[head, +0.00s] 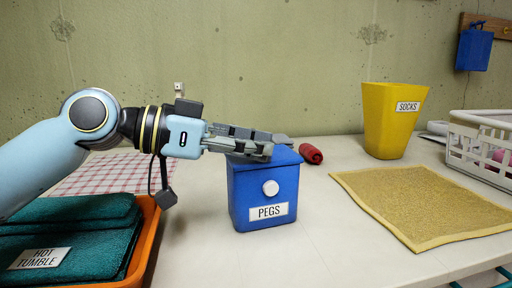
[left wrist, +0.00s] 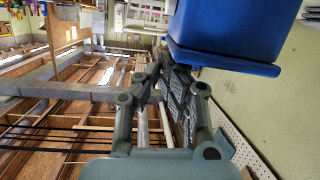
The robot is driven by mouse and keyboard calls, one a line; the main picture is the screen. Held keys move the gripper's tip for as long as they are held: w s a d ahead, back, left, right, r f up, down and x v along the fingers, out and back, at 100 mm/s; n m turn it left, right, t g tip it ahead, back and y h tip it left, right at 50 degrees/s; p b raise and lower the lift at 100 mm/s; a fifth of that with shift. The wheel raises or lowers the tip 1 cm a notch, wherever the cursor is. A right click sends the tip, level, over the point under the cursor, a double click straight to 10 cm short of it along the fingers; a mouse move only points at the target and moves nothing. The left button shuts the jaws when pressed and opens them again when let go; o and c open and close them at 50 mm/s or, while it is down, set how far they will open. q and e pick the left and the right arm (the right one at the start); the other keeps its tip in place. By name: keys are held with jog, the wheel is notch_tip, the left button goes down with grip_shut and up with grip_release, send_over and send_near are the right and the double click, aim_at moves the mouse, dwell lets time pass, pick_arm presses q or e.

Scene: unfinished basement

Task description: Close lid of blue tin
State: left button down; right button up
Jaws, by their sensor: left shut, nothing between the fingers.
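The blue tin (head: 250,205) stands upright on the white table, with a "PEGS" label and a round white knob on its front. Its blue lid (head: 288,157) lies over the top, looking down or nearly down; I cannot tell whether a small gap is left. My left gripper (head: 266,150) is shut and empty, with its fingers lying across the lid from the left and hiding part of it. In the left wrist view a large blue piece of the tin (left wrist: 228,28) fills the upper right, beside the gripper fingers (left wrist: 165,65). My right gripper is not in view.
A red rolled cloth (head: 311,153) lies just behind the tin. A yellow "SOCKS" bin (head: 388,120), a tan mat (head: 425,205) and a white basket (head: 480,155) are to the right. An orange tray (head: 147,240) with green towels (head: 80,225) is at left. The table front is clear.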

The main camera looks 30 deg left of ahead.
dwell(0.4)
pick_arm(q)
notch_tip(320, 180, up, 5)
jog(key=p, duration=0.4)
jog(key=f+p+v, duration=0.1)
jog(key=p+v, duration=0.8)
jog(key=p, duration=0.1)
jog(key=shift+s+a, duration=0.35)
jog(key=shift+s, duration=0.05)
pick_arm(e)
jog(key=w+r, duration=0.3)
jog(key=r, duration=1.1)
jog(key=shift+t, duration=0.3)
pick_arm(q)
jog(key=shift+d, duration=0.15)
